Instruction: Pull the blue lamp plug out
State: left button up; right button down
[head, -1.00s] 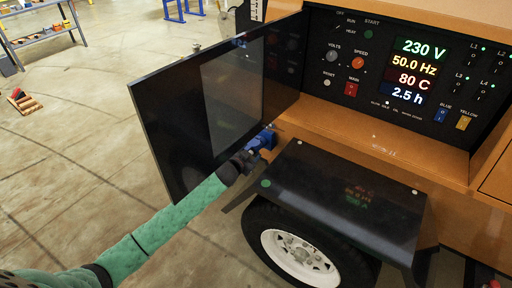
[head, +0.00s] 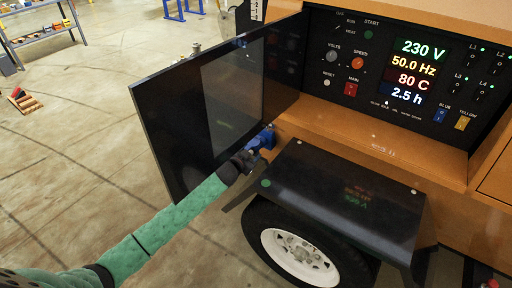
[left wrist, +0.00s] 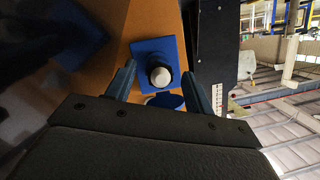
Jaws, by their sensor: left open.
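A blue socket plate (left wrist: 153,48) is fixed on the orange body wall in the left wrist view, with a blue flap (left wrist: 164,101) below it. A round plug end with a pale face (left wrist: 161,76) sticks out from the plate towards the camera. My left gripper (left wrist: 159,72) is open, with one finger on each side of the plug. I cannot tell whether the fingers touch it. In the head view my left gripper (head: 252,150) is at the blue socket (head: 267,136), beside the open door, and partly hides it. My right gripper is not in view.
The open black door (head: 180,105) with its window stands left of and behind my left gripper. The black fender (head: 340,200) over the wheel (head: 300,257) lies close on the right. The lit control panel (head: 410,75) is above. Open floor lies at left.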

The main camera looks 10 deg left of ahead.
pick_arm(q)
grip_shut()
jog(key=shift+s, duration=0.1)
jog(key=shift+s+a+p, duration=0.3)
jog(key=shift+s+p, duration=0.1)
jog(key=shift+s, duration=0.4)
jog(key=shift+s+a+p, duration=0.3)
jog(key=shift+s+p, duration=0.1)
jog(key=shift+s, duration=0.4)
jog(key=shift+s+a+p, duration=0.3)
jog(key=shift+s+p, duration=0.1)
jog(key=shift+s, duration=0.4)
